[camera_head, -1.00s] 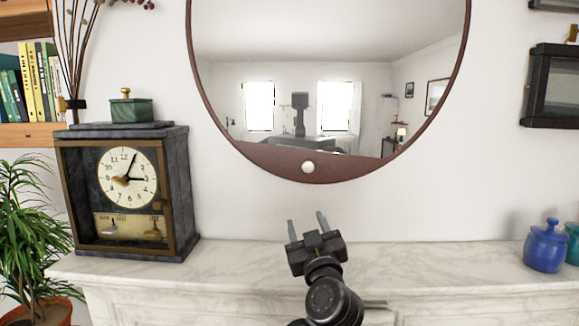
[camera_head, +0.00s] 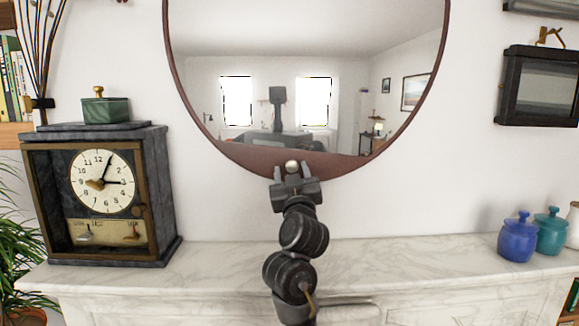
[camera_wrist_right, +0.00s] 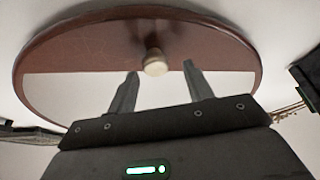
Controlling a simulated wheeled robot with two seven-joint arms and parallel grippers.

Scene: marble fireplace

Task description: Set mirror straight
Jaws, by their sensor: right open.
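The round mirror (camera_head: 300,60) with a reddish-brown frame hangs on the wall above the mantel; its top is out of view. In the right wrist view the knob (camera_wrist_right: 155,63) stands out from the brown rim (camera_wrist_right: 90,40). My right gripper (camera_head: 290,174) is open just below and in front of the knob, one finger toward each side. In the wrist view the fingertips (camera_wrist_right: 161,68) flank the knob with gaps on both sides. My left gripper is not in view.
A marble mantel (camera_head: 400,255) runs below the mirror, its middle clear. A dark clock (camera_head: 100,195) with a green box (camera_head: 106,109) on top stands left. Blue (camera_head: 518,238) and teal (camera_head: 551,232) jars stand right. A dark wall frame (camera_head: 540,85) hangs right.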

